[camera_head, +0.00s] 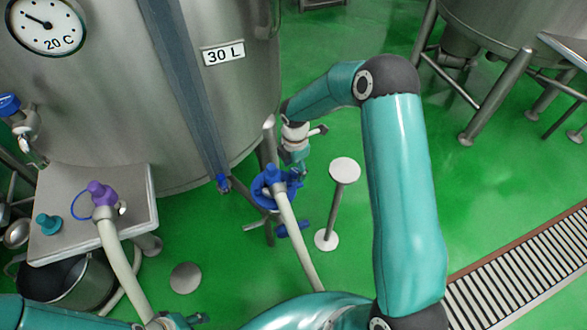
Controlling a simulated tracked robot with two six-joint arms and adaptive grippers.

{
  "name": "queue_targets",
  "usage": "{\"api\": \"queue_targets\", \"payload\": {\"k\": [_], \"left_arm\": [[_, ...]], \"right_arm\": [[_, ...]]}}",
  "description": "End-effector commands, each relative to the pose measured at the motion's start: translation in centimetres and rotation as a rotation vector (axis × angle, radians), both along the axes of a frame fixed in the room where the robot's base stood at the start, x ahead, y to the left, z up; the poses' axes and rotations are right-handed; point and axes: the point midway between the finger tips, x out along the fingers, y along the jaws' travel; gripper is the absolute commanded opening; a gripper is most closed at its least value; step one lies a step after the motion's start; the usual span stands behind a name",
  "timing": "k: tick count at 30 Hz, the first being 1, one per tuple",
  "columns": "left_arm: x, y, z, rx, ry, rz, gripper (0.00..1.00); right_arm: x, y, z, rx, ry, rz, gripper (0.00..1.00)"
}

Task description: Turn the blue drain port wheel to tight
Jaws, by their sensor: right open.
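The blue drain port wheel (260,198) sits low in front of the steel tank. A blue coupling with a pale hose (298,242) crosses in front of it and hides part of it. My right gripper (292,177) points down at the wheel's upper right side, with its fingers open. The fingers overlap the blue parts in the picture; I cannot tell whether they touch the wheel. My left arm (45,315) shows at the bottom left edge. What seems to be its gripper (182,321) is cut off by the bottom edge, its jaws unclear.
The steel tank (110,110) fills the upper left. A small steel shelf (140,205) holds a purple coupling (102,194) and a teal fitting (48,224). A white-topped post (345,170) stands right of the wheel. Green floor is open beyond my right arm, with a drain grate (530,265).

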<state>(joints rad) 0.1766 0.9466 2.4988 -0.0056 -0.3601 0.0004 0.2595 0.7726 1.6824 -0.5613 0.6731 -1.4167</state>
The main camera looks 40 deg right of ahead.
Motion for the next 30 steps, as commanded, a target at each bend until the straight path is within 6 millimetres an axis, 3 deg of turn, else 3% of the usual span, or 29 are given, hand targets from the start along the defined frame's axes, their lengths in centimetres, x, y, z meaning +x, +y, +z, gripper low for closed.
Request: {"api": "queue_targets", "payload": {"k": [12,22,23,30], "left_arm": [[0.0,0.0,-0.01,0.0,0.0,0.0,0.4],[0.0,0.0,-0.01,0.0,0.0,0.0,0.4],[0.05,0.1,-0.01,0.0,-0.001,0.004,0.4],[0.0,0.01,-0.25,0.0,0.0,0.0,0.4]], "right_arm": [[0.03,0.02,-0.72,0.0,-0.001,0.0,0.57],[0.06,0.01,-0.69,0.0,-0.002,0.0,0.03],[-0.03,0.71,-0.66,0.001,-0.002,0.002,0.0],[0.18,0.21,-0.74,0.001,-0.004,-0.016,0.0]]}}
